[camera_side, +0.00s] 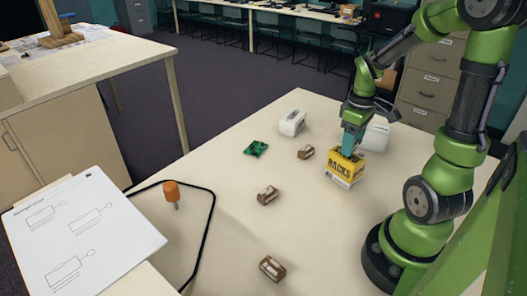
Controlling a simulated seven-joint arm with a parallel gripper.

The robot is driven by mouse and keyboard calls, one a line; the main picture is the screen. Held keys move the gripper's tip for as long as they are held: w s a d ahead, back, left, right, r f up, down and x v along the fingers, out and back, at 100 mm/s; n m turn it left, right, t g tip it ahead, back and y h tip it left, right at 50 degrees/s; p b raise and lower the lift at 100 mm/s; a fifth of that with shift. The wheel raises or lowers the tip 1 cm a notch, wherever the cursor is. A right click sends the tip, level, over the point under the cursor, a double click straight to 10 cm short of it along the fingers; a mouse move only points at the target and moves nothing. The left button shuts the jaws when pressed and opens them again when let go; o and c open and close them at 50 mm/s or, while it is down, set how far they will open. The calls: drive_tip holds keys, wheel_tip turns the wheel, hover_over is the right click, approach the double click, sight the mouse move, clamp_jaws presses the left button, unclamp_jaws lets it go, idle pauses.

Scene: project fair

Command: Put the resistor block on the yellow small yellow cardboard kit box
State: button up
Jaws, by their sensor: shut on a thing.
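A small yellow box (344,171) with dark lettering stands on the table, right of the middle. My gripper (348,152) points down at the top of this box, its teal fingers overlapping the box's upper edge. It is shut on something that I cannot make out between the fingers. Three brown blocks with pale labels lie on the table: one (306,153) left of the yellow box, one (267,196) nearer the middle and one (272,268) near the front. I cannot tell which block is the resistor block.
A white box (375,137) stands right behind the yellow box, and a white block (292,122) lies farther left. A green board (256,149), an orange-handled tool (172,192), a black cable (207,226) and a drawing sheet (85,235) are to the left.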

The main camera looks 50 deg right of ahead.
drive_tip(key=shift+f, duration=0.5)
drive_tip(key=shift+f, duration=0.1)
drive_tip(key=o, duration=1.1)
drive_tip(key=shift+c, duration=0.2)
wheel_tip(320, 180, up, 12)
drive_tip(key=a+r+m+t+y, duration=0.1)
drive_tip(key=a+m+t, duration=0.1)
drive_tip(key=a, duration=0.8)
drive_tip(key=w+a+r+m+t+y, duration=0.1)
drive_tip(key=a+t, duration=0.4)
drive_tip(key=a, duration=0.5)
drive_tip(key=shift+a+r+m, duration=0.3)
drive_tip(key=shift+r+m, duration=0.2)
